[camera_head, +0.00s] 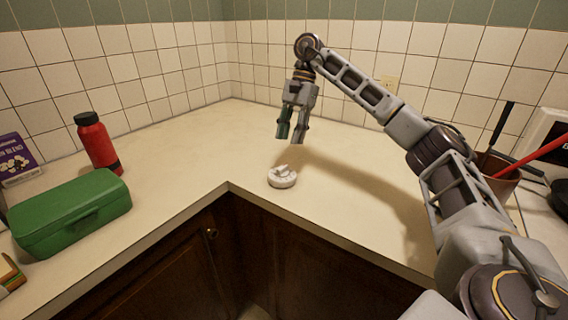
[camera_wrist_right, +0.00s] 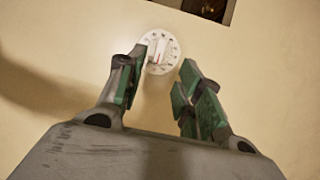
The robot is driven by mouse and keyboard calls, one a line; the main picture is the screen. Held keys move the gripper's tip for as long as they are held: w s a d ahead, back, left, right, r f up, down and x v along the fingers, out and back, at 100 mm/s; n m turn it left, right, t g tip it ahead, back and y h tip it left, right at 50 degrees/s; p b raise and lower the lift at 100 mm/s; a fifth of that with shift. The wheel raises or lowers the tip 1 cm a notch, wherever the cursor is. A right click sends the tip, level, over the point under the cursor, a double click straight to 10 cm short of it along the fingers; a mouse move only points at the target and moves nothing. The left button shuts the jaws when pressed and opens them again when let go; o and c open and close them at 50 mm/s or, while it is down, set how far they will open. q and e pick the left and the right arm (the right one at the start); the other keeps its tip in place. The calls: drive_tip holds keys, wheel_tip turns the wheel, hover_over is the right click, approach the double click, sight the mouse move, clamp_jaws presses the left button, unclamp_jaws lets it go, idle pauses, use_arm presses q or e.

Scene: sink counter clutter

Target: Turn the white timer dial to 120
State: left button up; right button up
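The white timer dial (camera_head: 282,177) sits on the beige counter close to its inner corner edge. In the right wrist view, the timer (camera_wrist_right: 160,51) shows its round numbered face with a red mark and a raised grip; the numbers are too small to read. My right gripper (camera_head: 292,138) points down above the counter, behind the timer and apart from it. In the wrist view its green-padded fingers (camera_wrist_right: 160,88) are spread with nothing between them, and the timer lies beyond their tips. My left gripper is not in view.
A green box (camera_head: 70,212) and a red bottle (camera_head: 97,143) stand on the left counter. A brown utensil pot (camera_head: 497,170) stands at the right, near a dark pan (camera_head: 560,195). The counter around the timer is clear. Tiled walls close off the back.

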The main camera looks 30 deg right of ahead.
sight(283, 166)
drive_tip(key=b+x, duration=0.1)
drive_tip(key=x, duration=0.2)
drive_tip(key=shift+f, duration=0.15)
drive_tip(key=x, duration=0.4)
drive_tip(key=shift+a+f+b, duration=0.1)
drive_tip(key=shift+f+b, duration=0.2)
drive_tip(key=shift+b, duration=0.1)
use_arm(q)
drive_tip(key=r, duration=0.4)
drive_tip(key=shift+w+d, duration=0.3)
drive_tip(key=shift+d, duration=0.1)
use_arm(e)
drive_tip(key=shift+a+f, duration=0.15)
drive_tip(key=shift+f, duration=0.1)
drive_tip(key=shift+s, duration=0.1)
clamp_jaws()
